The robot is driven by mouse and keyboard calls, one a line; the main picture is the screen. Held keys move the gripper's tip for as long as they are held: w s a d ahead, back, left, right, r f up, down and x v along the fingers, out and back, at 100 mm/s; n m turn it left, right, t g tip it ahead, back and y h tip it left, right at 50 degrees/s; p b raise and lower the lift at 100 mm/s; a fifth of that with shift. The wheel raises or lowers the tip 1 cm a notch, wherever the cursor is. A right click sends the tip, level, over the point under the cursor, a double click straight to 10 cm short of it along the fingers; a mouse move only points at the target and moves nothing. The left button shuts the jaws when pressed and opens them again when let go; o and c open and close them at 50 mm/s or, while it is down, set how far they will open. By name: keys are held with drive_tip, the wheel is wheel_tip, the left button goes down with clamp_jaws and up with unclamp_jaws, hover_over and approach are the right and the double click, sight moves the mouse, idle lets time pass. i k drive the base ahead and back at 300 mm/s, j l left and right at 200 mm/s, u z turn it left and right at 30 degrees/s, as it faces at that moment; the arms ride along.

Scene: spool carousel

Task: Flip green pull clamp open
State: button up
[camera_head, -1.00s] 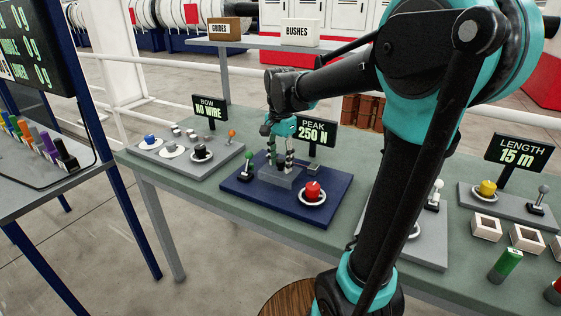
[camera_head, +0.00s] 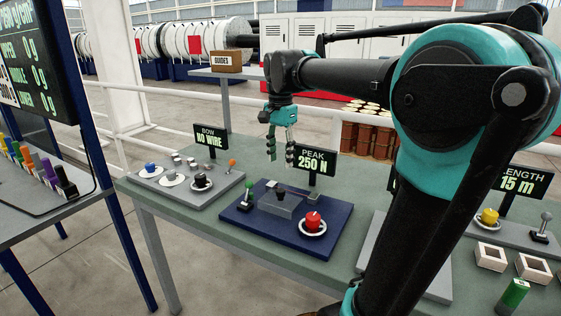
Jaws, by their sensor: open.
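The green pull clamp shows as a small lever with a green knob (camera_head: 249,183), standing upright at the left end of a dark blue plate (camera_head: 306,243). A grey block (camera_head: 283,206) sits right of it, with a small black piece (camera_head: 280,190) and a small pale piece (camera_head: 271,184) on it. A red button (camera_head: 313,219) in a white ring is at the right of the plate. My gripper (camera_head: 281,159) is open and empty, pointing down above the grey block, up and to the right of the green knob. It touches nothing that I can see.
The PEAK 250 N sign (camera_head: 313,161) stands close to the right of my gripper. A grey panel (camera_head: 172,185) with black and blue knobs, an orange lever and the NO WIRE sign (camera_head: 211,138) lies to the left. My arm hides part of the panel to the right.

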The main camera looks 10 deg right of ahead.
sight(247, 193)
drive_tip(key=k, duration=1)
